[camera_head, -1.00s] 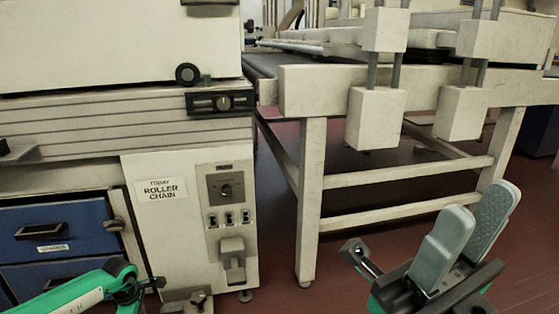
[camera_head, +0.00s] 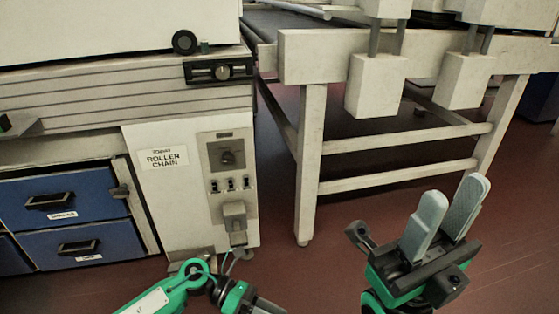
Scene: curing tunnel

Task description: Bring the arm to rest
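My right gripper (camera_head: 446,219) is at the lower right of the head view, above the red floor. Its two grey fingers point up and stand apart with a narrow gap, and nothing is between them. My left arm (camera_head: 172,288) comes in from the lower left. Its green and white links show, and a dark grey part lies at the bottom edge (camera_head: 262,304). The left fingertips are cut off by the frame, so I cannot see whether that gripper is open or shut.
A white machine cabinet (camera_head: 165,195) labelled "ROLLER CHAIN" stands at the left, beside blue drawers (camera_head: 70,205). A white-framed conveyor table (camera_head: 312,150) stands behind, with white blocks (camera_head: 375,85) hanging at its front. Red floor (camera_head: 330,275) lies open between them.

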